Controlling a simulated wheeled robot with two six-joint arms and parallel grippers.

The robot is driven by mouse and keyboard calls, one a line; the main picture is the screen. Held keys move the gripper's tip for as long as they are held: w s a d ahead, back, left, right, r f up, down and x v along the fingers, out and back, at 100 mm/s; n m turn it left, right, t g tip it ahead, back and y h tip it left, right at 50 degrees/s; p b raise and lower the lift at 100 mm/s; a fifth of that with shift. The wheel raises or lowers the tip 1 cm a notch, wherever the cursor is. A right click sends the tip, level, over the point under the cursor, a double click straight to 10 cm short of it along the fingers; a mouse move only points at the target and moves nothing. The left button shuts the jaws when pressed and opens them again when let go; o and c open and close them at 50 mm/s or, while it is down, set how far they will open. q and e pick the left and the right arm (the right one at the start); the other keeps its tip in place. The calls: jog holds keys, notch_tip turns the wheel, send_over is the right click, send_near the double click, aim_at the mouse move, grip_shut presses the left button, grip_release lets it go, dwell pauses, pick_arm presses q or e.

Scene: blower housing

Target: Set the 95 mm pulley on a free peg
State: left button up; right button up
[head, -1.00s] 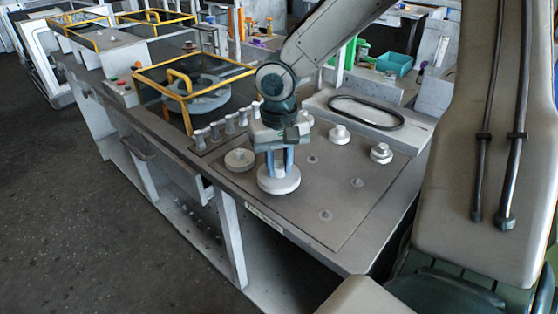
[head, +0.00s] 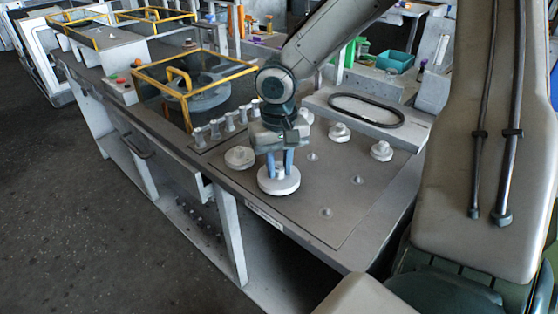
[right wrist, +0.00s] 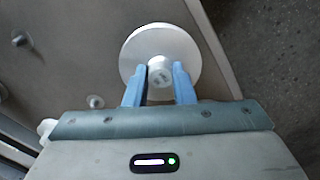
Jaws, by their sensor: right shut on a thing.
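My right gripper (head: 279,172) is shut on the hub of a pale grey pulley (head: 279,183), its blue fingers pointing down. In the right wrist view, the fingers (right wrist: 160,80) hold the hub from both sides, and the round disc (right wrist: 140,50) lies flat beyond them. The pulley is over the front left of the grey plate (head: 290,225); whether it touches the plate or covers a peg cannot be told. Bare pegs stand on the plate in the middle (head: 312,156), at the right (head: 357,181) and at the front (head: 326,212). My left gripper is not in view.
Other pulleys stand at the left (head: 240,157), back (head: 338,132) and right (head: 381,151) of the plate. A tray with a black belt (head: 366,110) is behind. Several small grey posts (head: 229,122) line the left. A yellow-framed guard (head: 183,98) stands further left.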

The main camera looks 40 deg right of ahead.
jog(key=shift+f, duration=0.15)
jog(key=shift+f, duration=0.3)
dwell(0.3)
jog(key=o, duration=1)
jog(key=shift+r, duration=0.1)
jog(key=shift+r+p, duration=3.65)
jog(key=shift+p, duration=0.1)
